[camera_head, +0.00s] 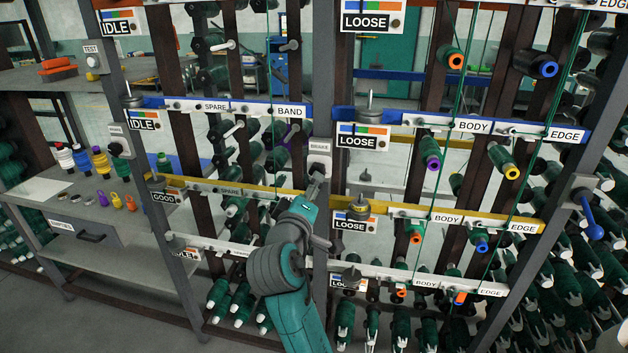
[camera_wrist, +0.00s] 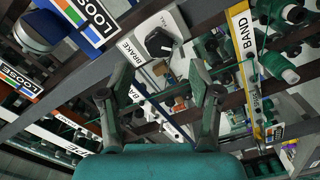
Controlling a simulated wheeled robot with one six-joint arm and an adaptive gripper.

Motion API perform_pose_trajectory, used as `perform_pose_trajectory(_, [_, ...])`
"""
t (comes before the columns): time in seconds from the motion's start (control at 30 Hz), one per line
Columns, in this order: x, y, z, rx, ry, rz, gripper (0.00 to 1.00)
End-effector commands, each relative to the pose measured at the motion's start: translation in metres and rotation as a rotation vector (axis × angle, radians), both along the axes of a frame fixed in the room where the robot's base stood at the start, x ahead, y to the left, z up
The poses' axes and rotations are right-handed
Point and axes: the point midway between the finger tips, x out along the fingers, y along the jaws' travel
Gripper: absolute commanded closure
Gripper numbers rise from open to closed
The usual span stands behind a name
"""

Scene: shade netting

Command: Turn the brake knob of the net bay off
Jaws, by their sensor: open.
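The brake knob (camera_wrist: 160,43) is a black round knob on a pale plate marked BRAKE (camera_wrist: 133,45), mounted on a grey post. In the wrist view it sits just beyond my fingertips, near the upper middle. My gripper (camera_wrist: 157,66) is open, with one finger on each side below the knob and nothing between them. A gap to the knob seems to show; the exact distance is hard to tell.
Net bays with green spools (camera_head: 430,152) and taut green threads flank the post. A yellow rail (camera_head: 275,193) and a blue rail (camera_head: 375,115) cross beside it. A blue-handled lever (camera_head: 592,222) is at right. A grey bench (camera_head: 90,200) with bobbins stands at left.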

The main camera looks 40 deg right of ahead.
Motion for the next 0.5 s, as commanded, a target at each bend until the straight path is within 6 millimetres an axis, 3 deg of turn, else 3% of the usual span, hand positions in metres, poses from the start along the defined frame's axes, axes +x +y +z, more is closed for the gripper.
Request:
perform_pose_trajectory(0.2, [-0.018,0.024,0.000,0.000,0.000,0.002,0.37])
perform_pose_trajectory(0.5, [-0.024,0.031,0.000,0.000,-0.001,0.001,0.37])
